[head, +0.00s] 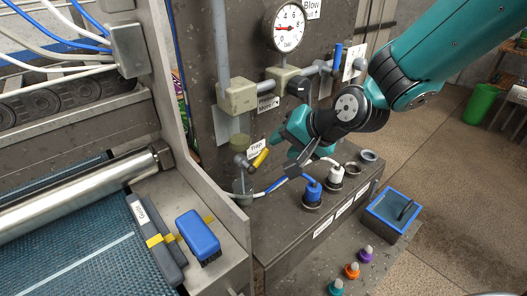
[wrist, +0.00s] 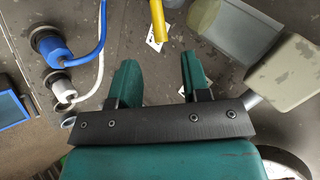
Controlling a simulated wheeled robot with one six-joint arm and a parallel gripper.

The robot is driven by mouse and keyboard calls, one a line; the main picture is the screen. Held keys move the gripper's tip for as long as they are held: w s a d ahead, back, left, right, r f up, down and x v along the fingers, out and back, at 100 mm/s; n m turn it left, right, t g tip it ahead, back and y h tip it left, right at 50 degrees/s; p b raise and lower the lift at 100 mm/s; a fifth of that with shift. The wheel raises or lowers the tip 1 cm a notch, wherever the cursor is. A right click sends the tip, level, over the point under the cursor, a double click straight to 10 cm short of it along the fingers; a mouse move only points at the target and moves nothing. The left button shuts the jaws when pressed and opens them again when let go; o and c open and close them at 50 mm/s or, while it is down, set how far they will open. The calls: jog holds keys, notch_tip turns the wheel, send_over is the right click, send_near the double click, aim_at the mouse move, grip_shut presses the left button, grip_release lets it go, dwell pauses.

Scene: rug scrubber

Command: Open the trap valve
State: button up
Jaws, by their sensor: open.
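The trap valve (head: 241,161) is on the metal panel beside a "Trap" label (head: 257,147). Its yellow handle (head: 260,157) slants up to the right in the head view. The handle (wrist: 158,20) also shows at the top of the wrist view, beyond the fingertips and in line with the gap between them. My gripper (head: 286,134) is just right of and a little above the handle in the head view. In the wrist view my gripper (wrist: 159,72) has its two teal fingers apart, with nothing between them. The handle's contact with the fingers is not seen.
A blue plug (head: 312,192) and a white plug (head: 336,175) with hoses stand in the ledge below my gripper. A pressure gauge (head: 288,27), pipe blocks (head: 237,97) and a blue-handled valve (head: 337,56) are above. A blue-rimmed bin (head: 411,234) is at right.

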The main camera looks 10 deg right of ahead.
aim_at(266, 154)
jog(key=p+x, duration=0.1)
jog(key=x, duration=0.8)
